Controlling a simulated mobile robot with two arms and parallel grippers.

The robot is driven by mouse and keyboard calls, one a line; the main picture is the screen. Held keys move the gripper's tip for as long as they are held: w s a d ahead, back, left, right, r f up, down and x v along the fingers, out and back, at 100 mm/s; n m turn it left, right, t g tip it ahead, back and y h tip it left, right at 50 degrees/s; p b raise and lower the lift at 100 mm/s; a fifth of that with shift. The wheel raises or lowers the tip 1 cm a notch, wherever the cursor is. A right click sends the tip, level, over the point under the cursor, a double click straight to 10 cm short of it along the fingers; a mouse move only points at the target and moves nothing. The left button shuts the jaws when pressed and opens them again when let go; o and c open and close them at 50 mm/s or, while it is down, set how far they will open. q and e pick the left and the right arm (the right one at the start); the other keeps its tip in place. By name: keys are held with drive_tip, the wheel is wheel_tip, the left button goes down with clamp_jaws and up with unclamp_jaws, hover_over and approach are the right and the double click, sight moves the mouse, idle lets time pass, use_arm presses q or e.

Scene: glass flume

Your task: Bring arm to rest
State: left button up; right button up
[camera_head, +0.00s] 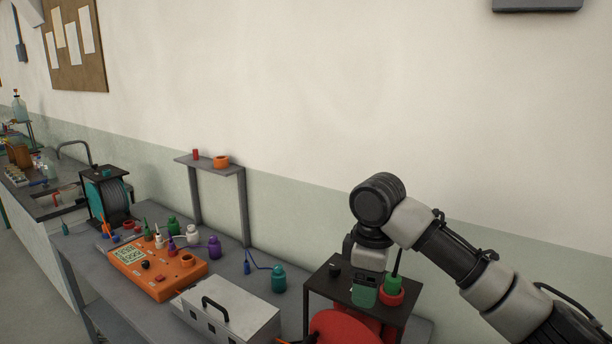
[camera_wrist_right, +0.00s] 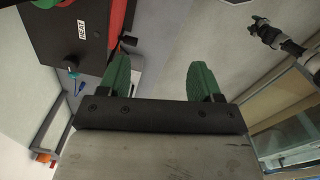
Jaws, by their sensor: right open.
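My right arm comes in from the right edge of the head view, bent at a dark round joint. Its right gripper (camera_head: 365,296) hangs down over a dark-topped stand (camera_head: 326,279) at the bench's right end. In the right wrist view the two green fingers of this gripper (camera_wrist_right: 160,76) stand wide apart with nothing between them. Whether the gripper touches the stand cannot be told. My left gripper does not show in the head view.
A grey box (camera_head: 232,308), an orange panel (camera_head: 156,277) and several small bottles crowd the bench. A small shelf (camera_head: 209,164) stands behind.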

drive_tip(key=s+a+f+m+t+y, duration=0.1)
drive_tip(key=s+a+f+m+y, duration=0.1)
drive_tip(key=s+f, duration=0.6)
drive_tip(key=s+a+f+m+y, duration=0.15)
drive_tip(key=s+f, duration=0.25)
drive_tip(key=f, duration=0.9)
drive_tip(key=s+d+f+m+t+h, duration=0.15)
drive_tip(key=s+d+m, duration=0.25)
drive_tip(key=s+d, duration=0.4)
drive_tip(key=s+d+f+m+t+h, duration=0.1)
drive_tip(key=s+d+f+m+h, duration=0.25)
drive_tip(key=s, duration=0.65)
wheel_tip(320, 180, down, 32)
drive_tip(key=s+d+g+y+b, duration=0.2)
drive_tip(key=b, duration=0.3)
use_arm(q)
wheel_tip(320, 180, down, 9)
drive_tip(key=b, duration=0.3)
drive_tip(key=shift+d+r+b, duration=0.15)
drive_tip(key=shift+b, duration=0.2)
use_arm(e)
drive_tip(key=s+d+f, duration=0.3)
drive_tip(key=s+f, duration=1.2)
drive_tip(key=f, duration=0.3)
drive_tip(key=shift+s+f+g+h, duration=0.25)
drive_tip(key=shift+f+g+h, duration=0.1)
